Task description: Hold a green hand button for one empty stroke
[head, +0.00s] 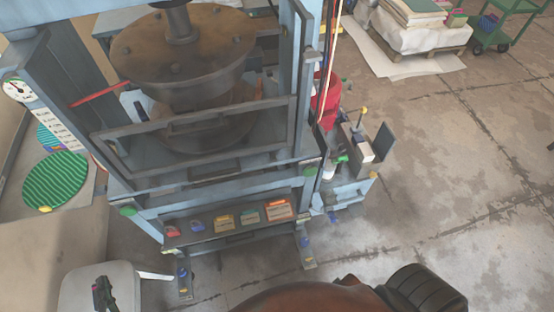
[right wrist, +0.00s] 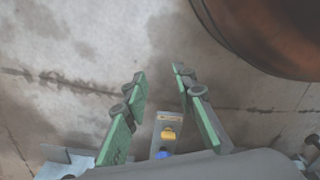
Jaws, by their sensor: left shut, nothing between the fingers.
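The blue plate press (head: 150,200) stands upright in the head view. A green hand button (head: 128,211) sits at the left end of its front beam. Another small greenish patch (head: 311,169) shows at the right end of the beam, too small to tell surely. My left gripper (head: 104,295) is shut and empty at the lower left, apart from the press and below the left button. My right gripper (right wrist: 160,76) is open and empty in the right wrist view, above the floor. No green button shows between its fingers.
A dark round platen (head: 183,50) hangs in the press frame. A press foot (right wrist: 167,130) with yellow and blue parts shows below my right fingers.

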